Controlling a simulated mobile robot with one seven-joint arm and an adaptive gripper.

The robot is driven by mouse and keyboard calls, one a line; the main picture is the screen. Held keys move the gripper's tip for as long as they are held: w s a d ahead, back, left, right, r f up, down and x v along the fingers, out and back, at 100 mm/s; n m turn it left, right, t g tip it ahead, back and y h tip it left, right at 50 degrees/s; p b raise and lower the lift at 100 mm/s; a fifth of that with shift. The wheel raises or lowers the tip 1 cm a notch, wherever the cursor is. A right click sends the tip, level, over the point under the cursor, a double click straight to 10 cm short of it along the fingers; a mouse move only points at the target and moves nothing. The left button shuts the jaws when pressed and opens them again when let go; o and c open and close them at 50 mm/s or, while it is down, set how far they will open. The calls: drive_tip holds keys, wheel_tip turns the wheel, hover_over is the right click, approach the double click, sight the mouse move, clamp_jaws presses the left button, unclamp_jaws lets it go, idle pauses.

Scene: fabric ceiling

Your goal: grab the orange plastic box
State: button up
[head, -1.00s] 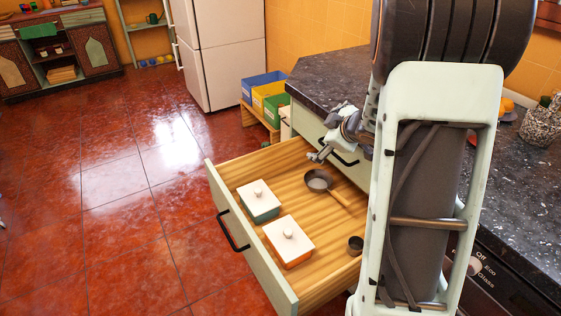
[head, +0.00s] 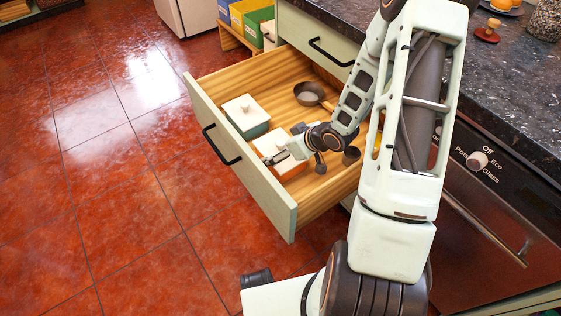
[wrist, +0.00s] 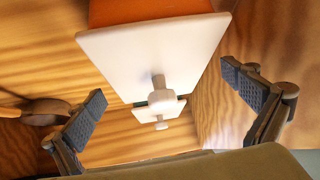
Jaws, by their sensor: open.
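The orange box (head: 292,173) with a white lid and round knob sits inside the open drawer, partly hidden by my gripper in the head view. In the wrist view its white lid (wrist: 145,55) and knob fill the upper middle, with a strip of its orange body above. My gripper (head: 277,157) is over this box. In the wrist view my gripper (wrist: 163,84) is open and empty, its fingers on either side of the lid knob. I cannot tell whether the fingers touch the lid.
The wooden drawer (head: 215,118) also holds a green box with a white lid (head: 246,117), a small pan (head: 309,93) and a dark cup (head: 351,156). The dark counter (head: 480,90) and oven stand on the right. Red tiled floor is free on the left.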

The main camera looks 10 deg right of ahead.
drive_tip(key=b+x, duration=0.2)
drive_tip(key=x, duration=0.4)
drive_tip(key=shift+w+d, duration=0.1)
drive_tip(key=shift+d, duration=0.05)
drive_tip(key=c, duration=1.9)
